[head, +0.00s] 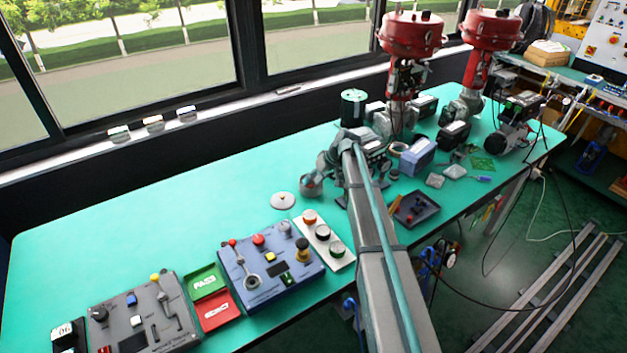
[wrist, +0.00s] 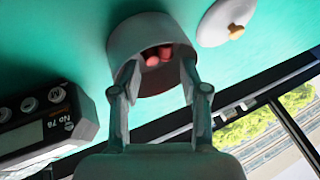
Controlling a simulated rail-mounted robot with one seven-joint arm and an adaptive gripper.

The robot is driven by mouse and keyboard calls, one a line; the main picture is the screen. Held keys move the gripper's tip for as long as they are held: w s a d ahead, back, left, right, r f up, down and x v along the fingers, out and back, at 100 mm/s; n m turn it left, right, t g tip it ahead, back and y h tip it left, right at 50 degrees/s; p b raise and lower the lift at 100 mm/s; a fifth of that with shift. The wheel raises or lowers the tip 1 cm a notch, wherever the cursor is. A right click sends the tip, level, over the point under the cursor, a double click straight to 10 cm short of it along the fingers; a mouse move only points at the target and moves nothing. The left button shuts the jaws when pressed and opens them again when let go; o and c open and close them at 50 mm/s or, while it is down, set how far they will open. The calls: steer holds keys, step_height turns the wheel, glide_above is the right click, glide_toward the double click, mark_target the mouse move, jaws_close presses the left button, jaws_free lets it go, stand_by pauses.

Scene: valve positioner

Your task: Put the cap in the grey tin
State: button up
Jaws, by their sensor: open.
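The grey tin (head: 311,187) stands open on the green bench, left of my arm in the head view. In the wrist view the tin (wrist: 122,38) is close ahead, with its mouth facing the camera. My gripper (wrist: 158,68) is open, with its two fingers at opposite sides of the tin's mouth; contact with the rim cannot be told. Reddish rounded pieces (wrist: 157,56) show inside the tin; whether they are the cap cannot be told. I see no cap held between the fingers. In the head view my gripper (head: 323,173) is small and right beside the tin.
A round pale lid (head: 283,200) with a knob lies near the tin and also shows in the wrist view (wrist: 222,22). A blue control box (head: 272,272) and button strip (head: 324,241) stand in front. A dark tray (head: 416,209) lies to the right.

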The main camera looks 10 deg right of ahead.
step_height(320, 180, up, 7)
steer(key=p, duration=0.2)
stand_by(0.3)
